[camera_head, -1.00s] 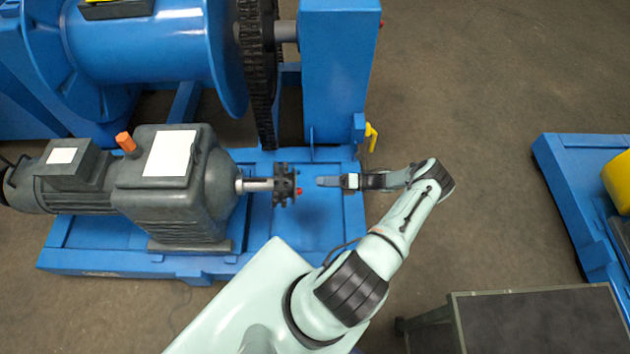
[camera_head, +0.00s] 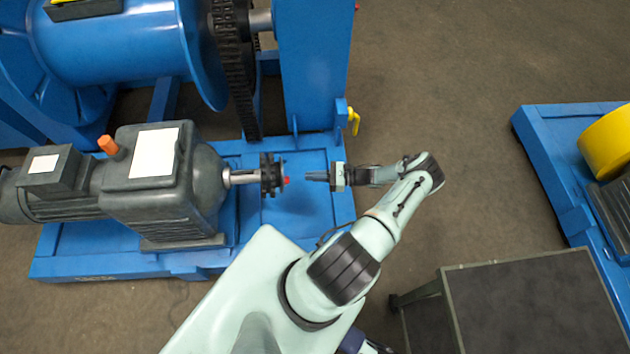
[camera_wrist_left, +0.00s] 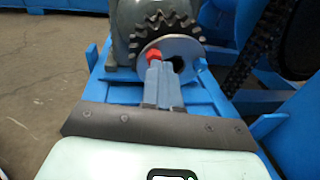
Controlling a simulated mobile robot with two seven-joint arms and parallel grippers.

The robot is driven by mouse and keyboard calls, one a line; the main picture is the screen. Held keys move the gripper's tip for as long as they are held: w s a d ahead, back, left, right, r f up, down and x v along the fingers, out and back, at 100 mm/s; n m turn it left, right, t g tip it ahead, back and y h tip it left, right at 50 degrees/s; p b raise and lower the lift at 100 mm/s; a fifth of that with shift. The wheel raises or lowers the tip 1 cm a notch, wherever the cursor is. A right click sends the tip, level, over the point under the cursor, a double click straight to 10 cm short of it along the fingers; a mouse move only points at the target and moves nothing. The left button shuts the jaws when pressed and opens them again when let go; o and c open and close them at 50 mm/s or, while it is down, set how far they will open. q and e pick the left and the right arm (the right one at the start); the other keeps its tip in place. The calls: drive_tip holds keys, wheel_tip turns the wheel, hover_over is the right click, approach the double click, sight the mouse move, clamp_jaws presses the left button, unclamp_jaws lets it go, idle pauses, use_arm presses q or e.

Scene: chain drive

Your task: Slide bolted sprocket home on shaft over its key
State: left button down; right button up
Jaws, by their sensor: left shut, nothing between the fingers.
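The dark toothed sprocket (camera_head: 266,175) sits on the end of the bright motor shaft (camera_head: 243,177). A red piece (camera_head: 287,180) shows on its outer face. In the left wrist view the sprocket (camera_wrist_left: 150,22) has a grey round disc (camera_wrist_left: 190,50) in front, with a red bolt head (camera_wrist_left: 153,56) and a dark hole at the right. My left gripper (camera_head: 308,176) is shut and empty, right of the sprocket with a small gap, pointing at its face. In the wrist view its fingertips (camera_wrist_left: 161,70) overlap the disc. The key is not visible. My right gripper is not in view.
The grey motor (camera_head: 160,180) stands on a blue base (camera_head: 320,208). A black chain (camera_head: 235,75) and blue post (camera_head: 312,70) rise behind. A yellow handle (camera_head: 354,121) is on the post's side. A dark-topped cart (camera_head: 530,305) is at lower right. Open floor lies between.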

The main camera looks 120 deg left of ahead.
use_arm(q)
drive_tip(key=shift+s+d+f+n+g+y+p, duration=0.15)
drive_tip(key=shift+s+d+f+n+y+p, duration=0.35)
drive_tip(key=shift+n, duration=1.95)
drive_tip(key=shift+s+d+f+n+g+y+p, duration=0.3)
drive_tip(key=shift+s+d+n+p, duration=0.4)
drive_tip(key=shift+n, duration=1.8)
drive_tip(key=shift+s+d+f+n+g+y+p, duration=0.15)
drive_tip(key=shift+s+d+n+y+p, duration=0.45)
drive_tip(key=shift+n, duration=1.85)
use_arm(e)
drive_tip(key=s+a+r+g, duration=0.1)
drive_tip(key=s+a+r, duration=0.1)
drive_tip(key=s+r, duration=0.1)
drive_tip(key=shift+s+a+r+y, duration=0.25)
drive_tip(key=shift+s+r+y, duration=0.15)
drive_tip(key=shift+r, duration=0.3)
